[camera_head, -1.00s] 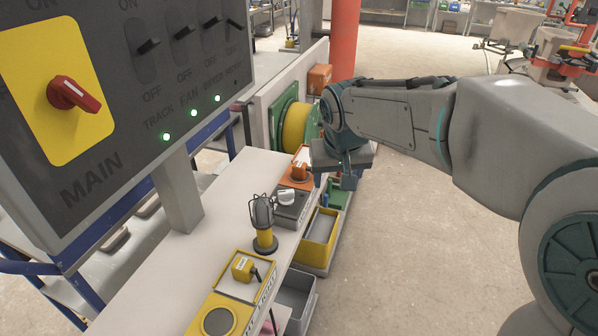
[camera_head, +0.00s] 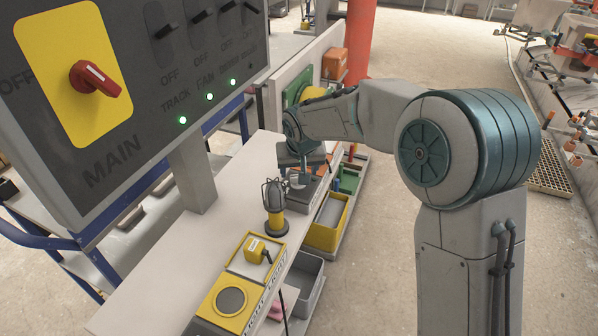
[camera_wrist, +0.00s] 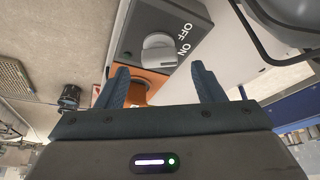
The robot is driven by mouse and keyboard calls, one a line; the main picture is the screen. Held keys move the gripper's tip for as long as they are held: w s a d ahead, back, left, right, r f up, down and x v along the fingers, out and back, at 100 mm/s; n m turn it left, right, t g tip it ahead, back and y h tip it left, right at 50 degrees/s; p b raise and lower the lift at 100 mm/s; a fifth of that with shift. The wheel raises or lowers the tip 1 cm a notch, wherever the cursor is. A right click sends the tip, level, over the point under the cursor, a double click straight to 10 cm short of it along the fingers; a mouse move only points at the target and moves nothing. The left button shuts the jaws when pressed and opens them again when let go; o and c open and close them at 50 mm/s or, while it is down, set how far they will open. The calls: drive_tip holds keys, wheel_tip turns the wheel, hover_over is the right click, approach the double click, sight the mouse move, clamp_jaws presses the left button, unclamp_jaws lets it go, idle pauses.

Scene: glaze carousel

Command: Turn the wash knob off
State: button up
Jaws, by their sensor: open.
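A dark grey box with a silver knob (camera_wrist: 160,52) lies ahead of my gripper in the wrist view. Its face reads OFF and ON; the knob's bar lies crosswise, its end nearer ON. No name on this box is legible. The silver knob also shows in the head view (camera_head: 296,181), on the bench just below my gripper. My gripper (camera_wrist: 160,72) is open and empty, its fingers apart in front of the knob. An orange knob unit (camera_wrist: 138,92) shows between the fingers, partly hidden by the gripper.
On the bench stand a caged yellow lamp (camera_head: 275,208), a yellow switch (camera_head: 256,250) and a round-button box (camera_head: 231,300). The MAIN panel (camera_head: 130,100) with its red knob and small levers rises at the left. Yellow and grey bins (camera_head: 327,228) hang at the bench's right side.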

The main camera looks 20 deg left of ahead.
drive_tip(key=shift+x, duration=1.4)
drive_tip(key=shift+c, duration=0.3)
drive_tip(key=c, duration=0.9)
drive_tip(key=shift+d+n, duration=0.1)
drive_tip(key=shift+n, duration=0.3)
drive_tip(key=n+g+y+p, duration=0.1)
drive_tip(key=n, duration=0.1)
drive_tip(key=n+y+p, duration=0.1)
drive_tip(key=n, duration=0.2)
drive_tip(key=shift+w+d+r+n+g+p, duration=0.1)
drive_tip(key=shift+w+n+g+p, duration=0.05)
drive_tip(key=shift+n+g+p, duration=0.2)
drive_tip(key=n+g, duration=0.1)
drive_tip(key=n, duration=0.1)
drive_tip(key=n+g+p, duration=0.1)
drive_tip(key=n, duration=0.2)
drive_tip(key=shift+w+n+y, duration=0.1)
drive_tip(key=shift+n+y, duration=0.15)
drive_tip(key=shift+y, duration=0.05)
